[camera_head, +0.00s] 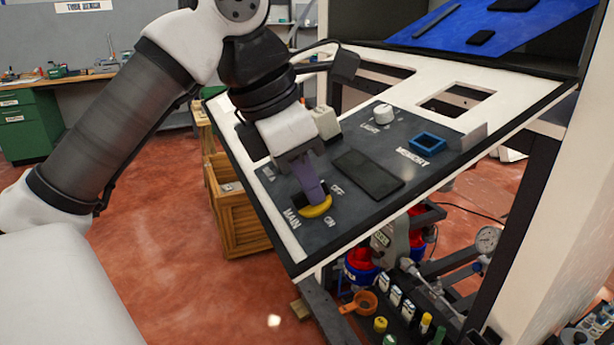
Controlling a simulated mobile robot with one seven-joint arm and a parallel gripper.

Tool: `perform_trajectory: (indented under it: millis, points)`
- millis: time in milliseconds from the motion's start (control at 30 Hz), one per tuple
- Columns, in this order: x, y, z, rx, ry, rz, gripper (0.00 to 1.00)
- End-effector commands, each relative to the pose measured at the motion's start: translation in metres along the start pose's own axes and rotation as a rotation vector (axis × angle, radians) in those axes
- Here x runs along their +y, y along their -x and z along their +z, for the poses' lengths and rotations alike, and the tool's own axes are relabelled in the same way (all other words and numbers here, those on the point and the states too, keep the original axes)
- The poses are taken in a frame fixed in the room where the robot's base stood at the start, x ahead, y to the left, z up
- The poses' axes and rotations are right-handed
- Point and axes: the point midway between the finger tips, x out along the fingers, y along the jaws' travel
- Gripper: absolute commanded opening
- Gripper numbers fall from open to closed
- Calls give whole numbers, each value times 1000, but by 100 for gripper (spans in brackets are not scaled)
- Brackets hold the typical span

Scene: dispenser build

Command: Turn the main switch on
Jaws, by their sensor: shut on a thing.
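The main switch (318,208) is a yellow rotary knob on the dark grey control panel (385,125), with the labels MAIN, OFF and ON around it. My gripper (312,198) points down at the lower left part of the panel, and its fingers are shut on the yellow switch. The fingers and wrist hide the upper part of the switch, so I cannot tell its exact setting. The ON label (330,221) lies just below right of the knob, and the OFF label (337,189) lies above right of it.
On the panel are a white LIGHT knob (383,111), a blue-framed MEMORY slot (427,141) and a black flat screen (368,174). A wooden crate (237,215) stands left below the panel. Bottles and a gauge (487,239) sit beneath it. The red floor is open at left.

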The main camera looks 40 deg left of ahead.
Motion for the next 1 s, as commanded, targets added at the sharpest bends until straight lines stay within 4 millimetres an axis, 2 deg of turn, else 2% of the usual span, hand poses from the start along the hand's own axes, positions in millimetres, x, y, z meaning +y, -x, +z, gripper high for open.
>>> perform_trajectory:
  millis: [1000]
  points:
    - [-3, 1, -2, 2, -928, -9, 0]
